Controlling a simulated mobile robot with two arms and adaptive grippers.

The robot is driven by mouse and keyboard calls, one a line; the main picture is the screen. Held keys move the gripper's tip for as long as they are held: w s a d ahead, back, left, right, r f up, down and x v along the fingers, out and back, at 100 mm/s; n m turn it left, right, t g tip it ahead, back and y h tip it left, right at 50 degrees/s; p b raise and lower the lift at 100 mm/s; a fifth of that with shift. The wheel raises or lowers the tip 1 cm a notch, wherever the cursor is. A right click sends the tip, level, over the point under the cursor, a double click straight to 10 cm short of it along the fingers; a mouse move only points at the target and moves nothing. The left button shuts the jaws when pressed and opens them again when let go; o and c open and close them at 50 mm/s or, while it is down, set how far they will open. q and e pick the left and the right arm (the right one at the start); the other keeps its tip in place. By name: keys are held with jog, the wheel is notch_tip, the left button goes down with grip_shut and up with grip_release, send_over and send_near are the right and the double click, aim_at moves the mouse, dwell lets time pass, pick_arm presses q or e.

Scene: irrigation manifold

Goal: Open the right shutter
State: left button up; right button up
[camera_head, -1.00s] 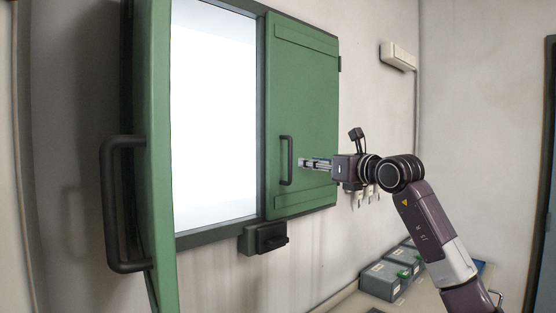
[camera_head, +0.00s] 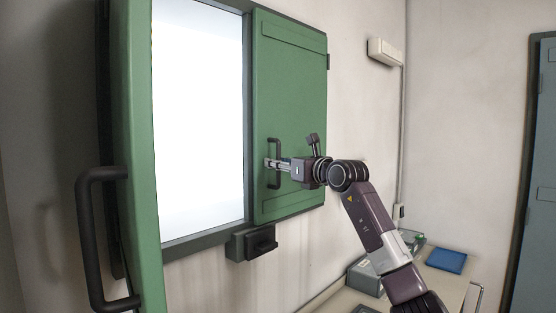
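The right shutter (camera_head: 296,108) is a green panel closed over the right part of the window. It has a dark vertical bar handle (camera_head: 274,150) near its left edge. My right gripper (camera_head: 271,164) is at this handle, with its fingers reaching it from the right. Whether the fingers are shut on the bar is too small to tell. The left shutter (camera_head: 139,150) stands swung open toward me, with its dark handle (camera_head: 88,236) at the lower left. The bright window opening (camera_head: 198,115) shows between the shutters. My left gripper is not in view.
A dark latch block (camera_head: 254,243) sits on the wall under the window frame. Below right is a bench (camera_head: 446,281) with grey boxes (camera_head: 366,277) and a blue item (camera_head: 446,260). A white wall box (camera_head: 385,53) and a grey-blue door (camera_head: 540,200) are to the right.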

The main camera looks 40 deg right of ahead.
jog(key=shift+s, duration=0.15)
grip_shut()
dwell(0.4)
